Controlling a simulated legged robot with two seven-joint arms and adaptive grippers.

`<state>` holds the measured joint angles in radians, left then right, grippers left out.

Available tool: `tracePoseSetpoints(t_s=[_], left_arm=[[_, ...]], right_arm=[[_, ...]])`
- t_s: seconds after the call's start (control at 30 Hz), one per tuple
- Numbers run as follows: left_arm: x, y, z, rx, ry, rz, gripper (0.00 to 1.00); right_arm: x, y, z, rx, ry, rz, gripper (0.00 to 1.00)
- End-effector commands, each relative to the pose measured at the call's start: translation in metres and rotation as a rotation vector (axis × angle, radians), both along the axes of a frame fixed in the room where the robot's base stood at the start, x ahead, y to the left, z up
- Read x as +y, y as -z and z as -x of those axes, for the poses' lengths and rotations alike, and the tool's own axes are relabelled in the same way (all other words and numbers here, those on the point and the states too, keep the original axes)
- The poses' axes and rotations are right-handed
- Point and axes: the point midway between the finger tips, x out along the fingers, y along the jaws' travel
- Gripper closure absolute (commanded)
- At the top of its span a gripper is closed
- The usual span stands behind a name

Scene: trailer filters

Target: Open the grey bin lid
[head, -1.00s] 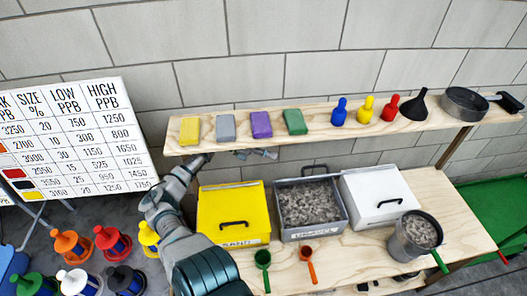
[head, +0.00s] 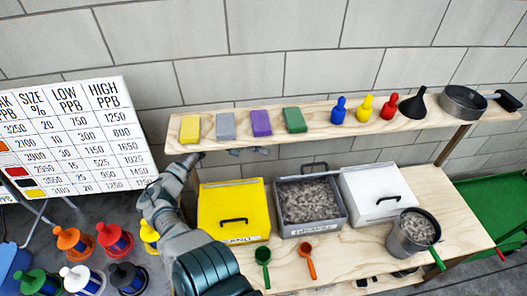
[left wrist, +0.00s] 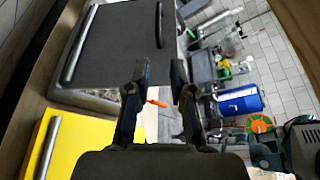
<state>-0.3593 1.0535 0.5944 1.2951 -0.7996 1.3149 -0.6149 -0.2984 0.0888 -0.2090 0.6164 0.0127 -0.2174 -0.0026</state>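The grey bin (head: 297,231) stands on the bench between the yellow and white bins, with grey gravel showing inside. Its lid is raised at the back; only a thin edge and a dark handle (head: 314,165) show in the head view. In the left wrist view the dark grey lid (left wrist: 118,45) fills the upper left, with gravel below it. My left gripper (head: 250,151) is under the shelf, behind the bins and partly hidden. In the left wrist view its fingers (left wrist: 160,72) are apart and empty, beside the lid. A dark part at the head view's bottom edge may be my right gripper (head: 378,286).
The yellow bin (head: 232,201) and the white bin (head: 375,186) are closed. A shelf (head: 345,135) with sponges, bottles, a funnel and a pan overhangs the back. A green scoop (head: 263,256), an orange scoop (head: 306,250) and a gravel pot (head: 400,240) stand in front.

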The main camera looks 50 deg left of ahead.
Motion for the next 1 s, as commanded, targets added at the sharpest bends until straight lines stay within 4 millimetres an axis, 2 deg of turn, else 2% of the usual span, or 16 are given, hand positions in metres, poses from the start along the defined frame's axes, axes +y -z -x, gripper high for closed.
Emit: tracePoseSetpoints(t_s=[0.23,0.4,1.0], left_arm=[[0.030,-0.010,0.029,0.001,-0.002,0.000,0.77],[0.044,-0.015,0.043,0.001,-0.001,0.000,0.77],[0.047,-0.017,0.047,0.001,0.000,0.000,0.77]], right_arm=[[0.003,0.000,-0.001,-0.001,0.001,-0.002,1.00],[0.003,0.000,0.000,0.000,0.002,-0.003,1.00],[0.005,0.000,-0.001,0.000,0.003,-0.003,1.00]])
